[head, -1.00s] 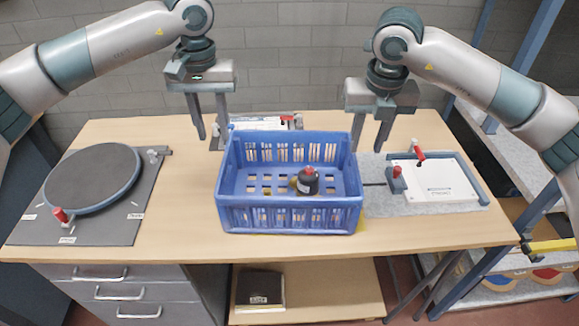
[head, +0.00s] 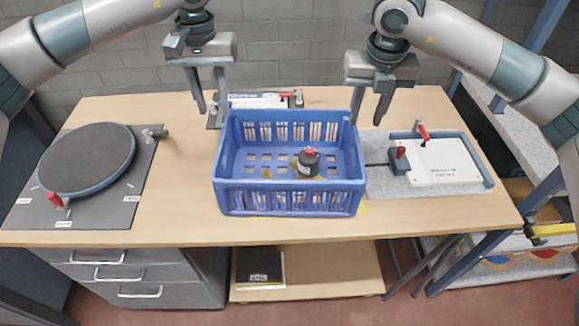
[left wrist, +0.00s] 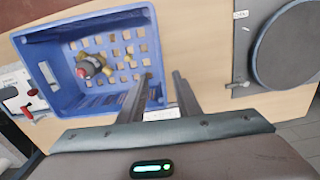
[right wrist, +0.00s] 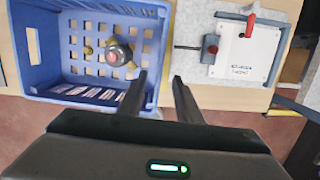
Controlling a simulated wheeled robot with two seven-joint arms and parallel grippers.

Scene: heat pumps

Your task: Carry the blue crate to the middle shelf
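The blue crate (head: 290,200) stands on the wooden workbench, at its middle. Inside it lies a dark round part with a red top (head: 308,162), with small brass-coloured pieces beside it. My left gripper (head: 208,108) is open and empty above the crate's left side; in the left wrist view its fingers (left wrist: 155,98) are apart near the crate's wall (left wrist: 75,105). My right gripper (head: 369,115) is open and empty above the crate's right side; in the right wrist view its fingers (right wrist: 160,85) are apart beside the wall (right wrist: 160,50). I cannot tell whether any finger touches the crate.
A dark turntable (head: 88,160) lies on the bench at left. A white plate fixture with red clamps (head: 445,162) lies at right, and another fixture (head: 255,102) stands behind the crate. A blue-framed shelf rack (head: 520,130) stands at far right. Drawers (head: 135,272) are under the bench.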

